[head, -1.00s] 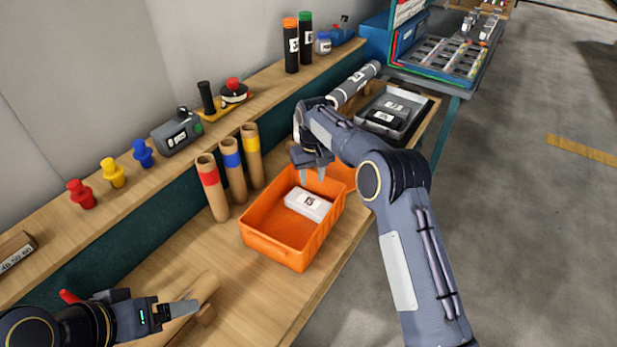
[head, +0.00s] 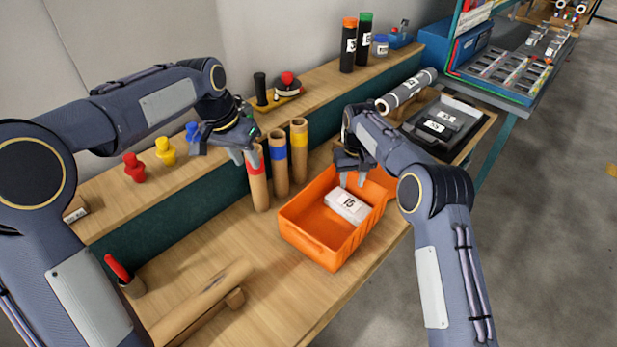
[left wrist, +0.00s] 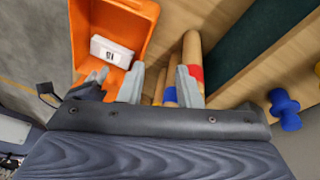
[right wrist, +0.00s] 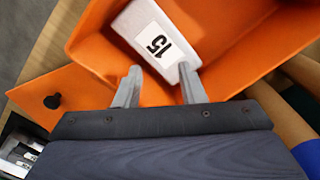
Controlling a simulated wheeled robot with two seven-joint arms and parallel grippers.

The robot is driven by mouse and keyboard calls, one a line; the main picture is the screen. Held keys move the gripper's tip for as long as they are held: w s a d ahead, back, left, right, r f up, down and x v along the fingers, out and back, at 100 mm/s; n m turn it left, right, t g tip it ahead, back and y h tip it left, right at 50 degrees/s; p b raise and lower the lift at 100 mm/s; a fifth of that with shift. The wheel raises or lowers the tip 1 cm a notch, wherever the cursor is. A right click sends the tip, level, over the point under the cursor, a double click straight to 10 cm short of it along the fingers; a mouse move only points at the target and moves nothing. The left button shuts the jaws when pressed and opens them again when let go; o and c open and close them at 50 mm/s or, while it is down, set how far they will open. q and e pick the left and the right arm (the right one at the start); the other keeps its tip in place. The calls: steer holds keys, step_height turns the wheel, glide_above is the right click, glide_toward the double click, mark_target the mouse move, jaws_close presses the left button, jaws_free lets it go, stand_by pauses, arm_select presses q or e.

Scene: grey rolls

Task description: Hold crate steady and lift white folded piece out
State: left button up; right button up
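The orange crate (head: 302,247) stands on the workbench; it also shows in the left wrist view (left wrist: 83,35) and the right wrist view (right wrist: 90,50). The white folded piece (head: 347,205), labelled 15, lies inside it toward the right; it also shows in the left wrist view (left wrist: 110,50) and the right wrist view (right wrist: 150,30). My right gripper (head: 351,181) is open and empty over the crate's far end, fingers pointing down near the white piece. My left gripper (head: 245,160) is open and empty, up and left of the crate, in front of the upright tubes.
Cardboard tubes with red (head: 256,180), blue (head: 278,160) and yellow (head: 299,150) bands stand behind the crate. A tube on a stand (head: 205,300) lies at front left. A black tray (head: 440,125) is beyond the crate. Bench between is clear.

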arm_select(q)
steer(key=w+d+f+m+g, duration=0.1)
steer(key=w+d+f+m, duration=0.1)
steer(key=w+d+f, duration=0.5)
steer(key=m+g+y, duration=0.1)
steer(key=y, duration=0.1)
glide_toward(308, 208)
steer(key=shift+w+d+f, duration=0.1)
steer(key=shift+w+f, duration=0.05)
steer(key=shift+f, duration=1.1)
steer(key=shift+w+d+f, duration=0.1)
steer(key=shift+w+f, duration=0.05)
steer(key=shift+f, duration=1.1)
jaws_close()
